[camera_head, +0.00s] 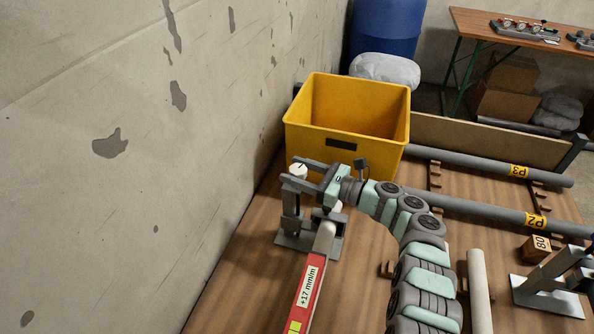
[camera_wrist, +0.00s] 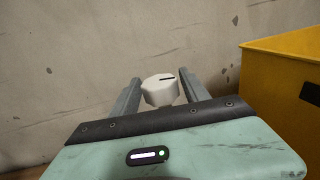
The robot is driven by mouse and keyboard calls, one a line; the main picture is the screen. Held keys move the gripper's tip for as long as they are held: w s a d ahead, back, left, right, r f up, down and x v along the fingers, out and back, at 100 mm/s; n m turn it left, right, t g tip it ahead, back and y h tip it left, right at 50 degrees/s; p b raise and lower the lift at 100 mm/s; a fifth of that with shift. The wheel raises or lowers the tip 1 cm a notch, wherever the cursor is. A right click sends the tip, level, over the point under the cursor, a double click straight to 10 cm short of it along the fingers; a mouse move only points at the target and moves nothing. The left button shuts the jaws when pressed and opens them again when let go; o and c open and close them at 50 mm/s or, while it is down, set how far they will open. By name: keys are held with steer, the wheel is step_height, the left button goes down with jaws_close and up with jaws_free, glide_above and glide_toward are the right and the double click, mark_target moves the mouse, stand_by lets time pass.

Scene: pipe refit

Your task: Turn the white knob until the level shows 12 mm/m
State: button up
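The white knob (camera_head: 298,171) sits on top of a grey stand (camera_head: 291,212) near the wall, with a dark line on its top face. It also shows in the wrist view (camera_wrist: 160,92). My gripper (camera_head: 296,170) has its two fingers on either side of the knob. In the wrist view the fingers (camera_wrist: 160,90) look open, with narrow gaps to the knob; contact is not clear. The level (camera_head: 310,290) is a red bar lying along a pale pipe in front of the stand. Its white label reads +17 mm/m.
A yellow crate (camera_head: 345,140) stands close behind my gripper, and the concrete wall (camera_head: 110,190) is to the left. Grey pipes (camera_head: 480,208) lie to the right, with a small block marked 80 (camera_head: 536,249) and another metal stand (camera_head: 548,293).

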steer(key=shift+o, duration=0.8)
steer(key=shift+d+r, duration=0.1)
steer(key=shift+d, duration=0.1)
steer(key=p+v, duration=0.2)
steer(key=v, duration=0.8)
steer(key=shift+s+d+p, duration=0.15)
steer(key=shift+d+p, duration=0.05)
steer(key=shift+p, duration=0.15)
steer(key=shift+o, duration=0.2)
